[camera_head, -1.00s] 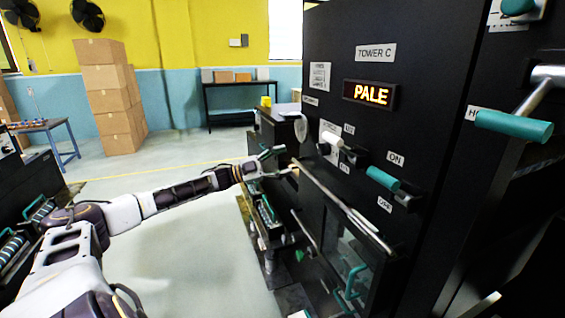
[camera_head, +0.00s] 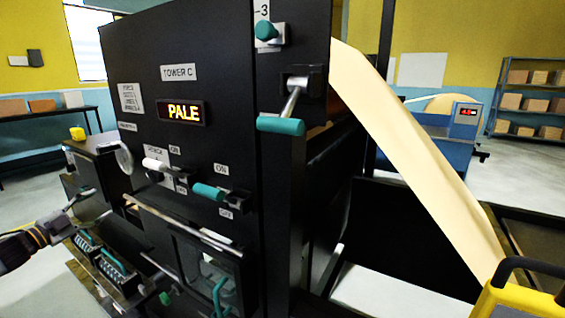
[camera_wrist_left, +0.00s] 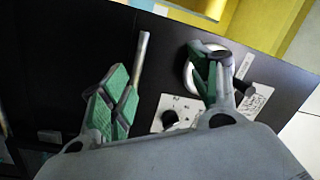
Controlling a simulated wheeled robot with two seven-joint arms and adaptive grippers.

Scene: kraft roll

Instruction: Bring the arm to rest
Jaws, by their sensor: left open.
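My left gripper (camera_head: 88,203) is at the left edge of the head view, in front of the black tower's left side, a little below the grey handwheel (camera_head: 123,158). In the left wrist view its two green-padded fingers (camera_wrist_left: 163,88) stand apart with nothing held between them. Beyond them are a metal bar (camera_wrist_left: 140,62), the wheel (camera_wrist_left: 190,76) and a black knob (camera_wrist_left: 170,118) on a dark panel. The finger on the right overlaps the wheel in that view; I cannot tell whether they touch. My right gripper is not in view.
The tower (camera_head: 220,130) labelled TOWER C has a lit PALE display (camera_head: 183,111), teal-handled levers (camera_head: 208,191) and a larger teal lever (camera_head: 281,125). A long rail (camera_head: 185,222) sticks out below. A kraft paper web (camera_head: 415,165) slopes down on the right.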

